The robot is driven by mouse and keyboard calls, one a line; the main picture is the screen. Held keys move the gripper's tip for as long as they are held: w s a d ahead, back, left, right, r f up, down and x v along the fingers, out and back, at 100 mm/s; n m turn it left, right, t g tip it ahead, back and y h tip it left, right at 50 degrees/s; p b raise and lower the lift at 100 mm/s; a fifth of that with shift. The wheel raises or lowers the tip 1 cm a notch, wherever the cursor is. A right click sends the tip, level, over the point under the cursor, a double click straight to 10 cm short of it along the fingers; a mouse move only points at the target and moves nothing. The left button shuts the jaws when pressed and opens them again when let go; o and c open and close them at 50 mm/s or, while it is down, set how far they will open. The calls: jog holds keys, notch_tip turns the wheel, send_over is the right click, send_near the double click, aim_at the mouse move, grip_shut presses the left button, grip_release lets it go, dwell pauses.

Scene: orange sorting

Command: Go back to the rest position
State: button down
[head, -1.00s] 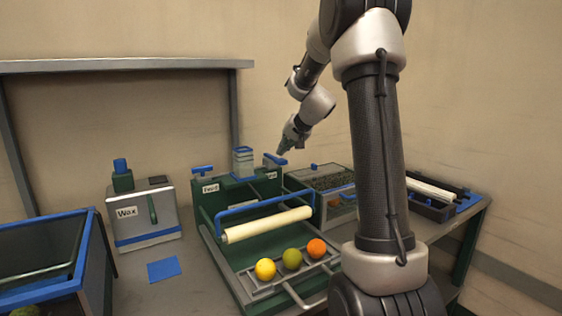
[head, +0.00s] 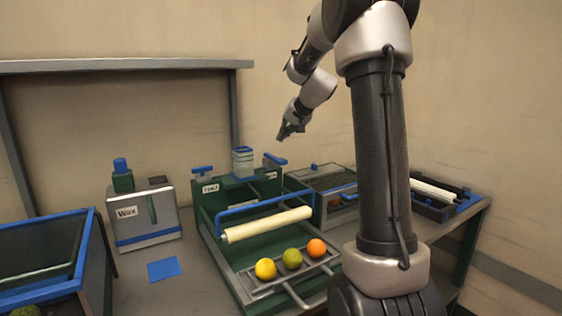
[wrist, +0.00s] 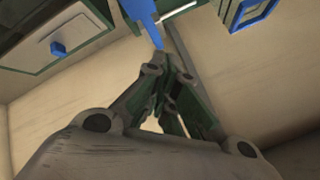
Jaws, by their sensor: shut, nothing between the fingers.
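My gripper (head: 284,134) is in the air above the back of the green machine (head: 203,208), clear of it in the head view. In the wrist view my gripper (wrist: 172,62) has its fingers together with nothing between them. The machine has a cream roller (head: 268,224), a blue bar and blue-topped handles at the back. The right blue handle (head: 275,159) lies just below my gripper. A yellow fruit (head: 265,269), a green fruit (head: 292,259) and an orange fruit (head: 317,248) sit in a row on the front tray (head: 262,290).
A box labelled Wax (head: 146,215) stands to the left, with a blue square (head: 163,270) before it. A blue-rimmed bin (head: 90,240) is at far left. A lidded container (head: 318,178) and a dark tray (head: 472,201) are at right. The air above the bench is free.

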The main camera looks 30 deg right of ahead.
dwell(0.4)
jog(key=s+a+f+n+g, duration=0.1)
jog(key=s+a+f+g, duration=0.15)
jog(key=s+f, duration=0.45)
jog(key=s+a+r+n+g, duration=0.1)
jog(key=s+a+n, duration=0.2)
jog(key=s, duration=1.4)
jog(key=s+a+r+n+g+h, duration=0.1)
jog(key=s+a+n, duration=0.2)
jog(key=s, duration=1.3)
jog(key=a, duration=0.3)
jog(key=shift+s+a, duration=0.15)
jog(key=shift+s, duration=0.2)
jog(key=c, duration=2.2)
grip_release()
jog(key=shift+g, duration=0.25)
